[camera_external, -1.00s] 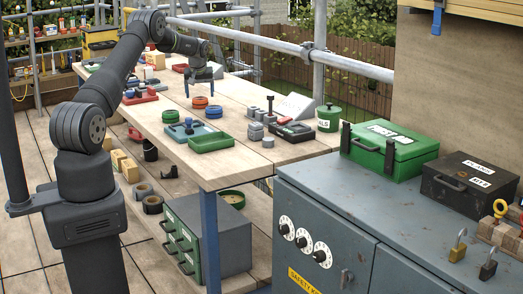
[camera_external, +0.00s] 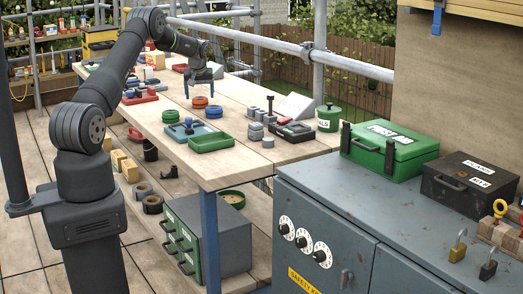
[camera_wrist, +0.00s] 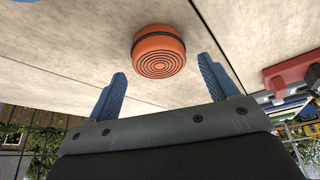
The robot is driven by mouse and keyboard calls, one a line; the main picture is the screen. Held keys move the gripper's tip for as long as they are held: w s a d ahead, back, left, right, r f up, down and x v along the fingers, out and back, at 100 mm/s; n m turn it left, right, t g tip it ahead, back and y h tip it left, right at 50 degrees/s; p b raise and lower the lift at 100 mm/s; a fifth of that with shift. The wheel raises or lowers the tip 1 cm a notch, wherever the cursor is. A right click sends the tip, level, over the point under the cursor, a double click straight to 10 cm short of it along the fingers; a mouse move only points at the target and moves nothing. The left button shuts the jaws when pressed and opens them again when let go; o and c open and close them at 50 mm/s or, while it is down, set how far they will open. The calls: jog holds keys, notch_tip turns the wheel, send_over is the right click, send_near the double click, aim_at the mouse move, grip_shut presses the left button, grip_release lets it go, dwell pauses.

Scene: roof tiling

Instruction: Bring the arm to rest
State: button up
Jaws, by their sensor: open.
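My gripper (camera_external: 200,91) hangs over the wooden workbench (camera_external: 232,168) in the external view, with its fingers pointing down. In the wrist view my gripper (camera_wrist: 161,82) shows two blue fingers spread wide apart, with nothing held between them. An orange round piece with a dark band and ringed top (camera_wrist: 159,52) sits on the bench ahead of the fingers, apart from them. The same orange piece (camera_external: 200,102) shows just below the gripper in the external view.
Blue round pieces (camera_external: 213,111), a green tray (camera_external: 211,142) and a blue tray (camera_external: 187,131) lie on the bench nearby. A red tray (camera_external: 140,97) is to the left. A scaffold rail (camera_external: 270,43) runs behind the bench. A grey cabinet (camera_external: 360,215) stands front right.

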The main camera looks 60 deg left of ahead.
aim_at(200, 98)
jog(key=v, duration=0.9)
jog(key=x, duration=1.2)
jog(key=shift+s+f, duration=0.1)
jog(key=r, duration=0.4)
jog(key=shift+d+r, duration=0.3)
jog(key=shift+r, duration=0.1)
jog(key=w+d+r, duration=0.3)
jog(key=d+r, duration=0.9)
jog(key=r, duration=0.1)
jog(key=w+d+m, duration=0.2)
jog(key=w+d, duration=0.1)
jog(key=d, duration=0.9)
jog(key=w+d+m+t+h, duration=0.1)
jog(key=w+d, duration=0.3)
jog(key=d, duration=0.8)
jog(key=w+d+m, duration=0.3)
jog(key=d, duration=0.9)
jog(key=shift+w+d+r+m+t+h, duration=0.2)
jog(key=shift+w+m+t+h, duration=0.1)
jog(key=shift+t+h, duration=0.1)
jog(key=shift+a, duration=0.1)
jog(key=s+a+n, duration=0.1)
jog(key=a, duration=0.9)
jog(key=s+a+n+y, duration=0.1)
jog(key=s+a+n, duration=0.1)
jog(key=a, duration=0.9)
jog(key=shift+s+n+g, duration=0.3)
jog(key=shift+g, duration=0.1)
